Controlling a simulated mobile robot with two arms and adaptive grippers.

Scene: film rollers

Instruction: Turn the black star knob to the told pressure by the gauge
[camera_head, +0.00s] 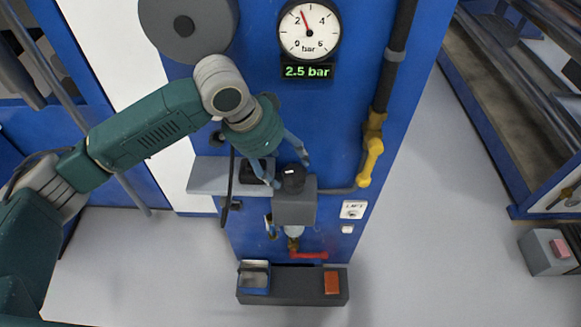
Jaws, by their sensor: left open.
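The black star knob (292,179) sits on top of a grey regulator block (294,207) on the blue panel. The round gauge (322,42) above has a red needle pointing up and slightly left, between 2 and 4. The display (307,71) under it reads 2.5 bar in green. My left gripper (290,174) comes down from the upper left, open, with its fingertips on either side of the knob. Whether the fingers touch the knob I cannot tell. My right gripper is not in view.
A yellow valve handle (370,161) on a dark pipe stands right of the knob. A red lever (309,255) lies below the block. A grey shelf (207,176) juts out at left. A dark tray (300,297) is at the bottom.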

